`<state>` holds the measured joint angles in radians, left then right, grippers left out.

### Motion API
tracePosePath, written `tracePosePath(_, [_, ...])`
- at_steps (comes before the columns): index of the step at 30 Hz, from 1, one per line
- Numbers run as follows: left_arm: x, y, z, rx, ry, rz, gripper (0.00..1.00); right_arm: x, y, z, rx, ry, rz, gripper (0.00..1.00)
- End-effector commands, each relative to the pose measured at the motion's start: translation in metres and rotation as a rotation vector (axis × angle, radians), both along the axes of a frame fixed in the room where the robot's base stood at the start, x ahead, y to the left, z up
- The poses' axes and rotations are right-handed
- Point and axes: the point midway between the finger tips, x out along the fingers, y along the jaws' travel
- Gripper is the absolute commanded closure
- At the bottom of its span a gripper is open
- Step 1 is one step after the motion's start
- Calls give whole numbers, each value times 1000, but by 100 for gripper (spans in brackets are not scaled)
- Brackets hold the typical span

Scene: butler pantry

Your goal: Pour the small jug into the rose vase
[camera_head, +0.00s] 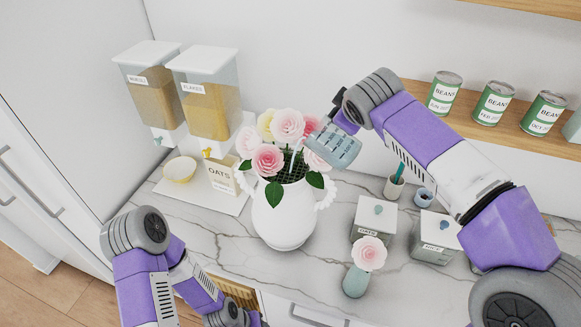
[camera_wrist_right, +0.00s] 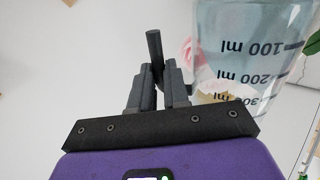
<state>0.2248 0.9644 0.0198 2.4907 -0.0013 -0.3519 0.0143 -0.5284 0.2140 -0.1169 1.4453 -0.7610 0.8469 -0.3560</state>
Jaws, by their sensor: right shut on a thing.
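The small jug (camera_head: 338,146) is clear and bluish with measuring marks. My right gripper (camera_head: 343,116) is shut on its dark handle (camera_wrist_right: 154,48) and holds it tilted to the left, above the right side of the rose vase. The jug (camera_wrist_right: 245,60) also fills the upper right of the right wrist view. The white rose vase (camera_head: 284,218) stands upright on the counter, with pink and cream roses and a dark grid in its mouth. A thin pale streak near the jug's lip runs down among the roses; it looks like liquid. My left gripper's fingers are out of frame.
Two cereal dispensers (camera_head: 207,95), a yellow bowl (camera_head: 180,169) and an oats box (camera_head: 221,176) stand left. Lidded canisters (camera_head: 368,217), a small bud vase (camera_head: 357,281) and small cups (camera_head: 423,197) stand right. Bean cans (camera_head: 494,102) line a shelf.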

Motion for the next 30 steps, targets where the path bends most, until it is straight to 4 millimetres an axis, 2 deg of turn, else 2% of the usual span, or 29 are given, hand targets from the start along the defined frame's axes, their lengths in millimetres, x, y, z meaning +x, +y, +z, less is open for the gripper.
tracePosePath(30, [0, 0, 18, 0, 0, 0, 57, 2, 4, 7, -61, 28, 0, 100])
